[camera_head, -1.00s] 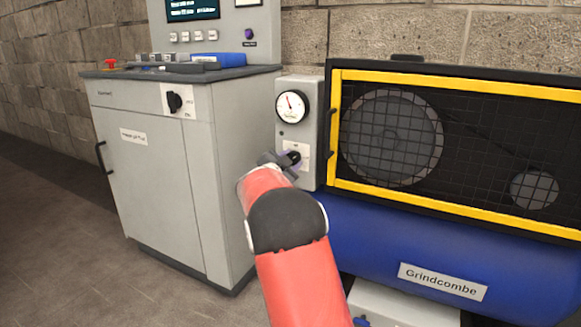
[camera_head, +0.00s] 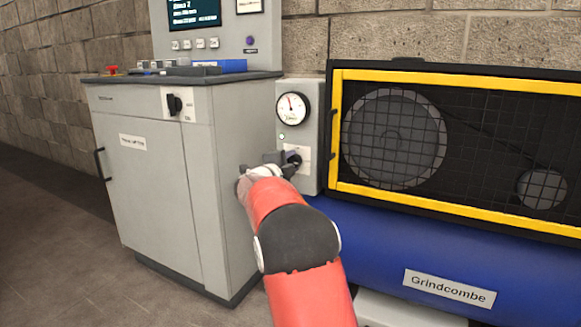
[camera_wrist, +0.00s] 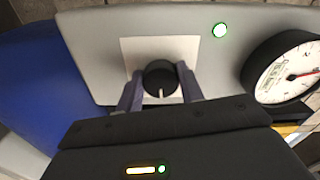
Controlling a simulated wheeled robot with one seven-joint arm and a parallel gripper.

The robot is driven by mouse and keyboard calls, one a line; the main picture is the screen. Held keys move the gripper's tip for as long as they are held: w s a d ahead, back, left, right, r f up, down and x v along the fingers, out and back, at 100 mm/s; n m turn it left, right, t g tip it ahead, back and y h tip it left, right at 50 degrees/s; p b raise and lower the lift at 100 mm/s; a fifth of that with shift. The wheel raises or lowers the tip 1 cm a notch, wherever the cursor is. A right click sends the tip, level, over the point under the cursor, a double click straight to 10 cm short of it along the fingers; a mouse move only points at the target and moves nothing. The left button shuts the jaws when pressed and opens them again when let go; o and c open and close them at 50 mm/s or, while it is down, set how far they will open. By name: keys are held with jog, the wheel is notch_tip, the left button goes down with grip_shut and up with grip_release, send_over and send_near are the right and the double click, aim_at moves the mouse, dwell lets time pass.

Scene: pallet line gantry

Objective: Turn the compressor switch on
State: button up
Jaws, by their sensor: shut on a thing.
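The compressor switch is a black round knob (camera_wrist: 160,78) with a pale pointer line, on a white plate on the grey control box (camera_head: 312,120). In the wrist view my gripper (camera_wrist: 160,88) has one finger on each side of the knob and is shut on it. In the head view my gripper (camera_head: 283,163) reaches the front of the box and partly hides the knob.
The blue compressor tank (camera_head: 360,240) with a Grindcombe label (camera_head: 449,287) and a yellow-framed mesh guard (camera_head: 336,130) stands to the right. A grey cabinet (camera_head: 160,200) with its own black rotary switch (camera_head: 175,104) stands close on the left. Open floor lies at front left.

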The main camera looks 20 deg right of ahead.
dwell(0.5)
jog(key=o, duration=1)
jog(key=shift+v, duration=3.95)
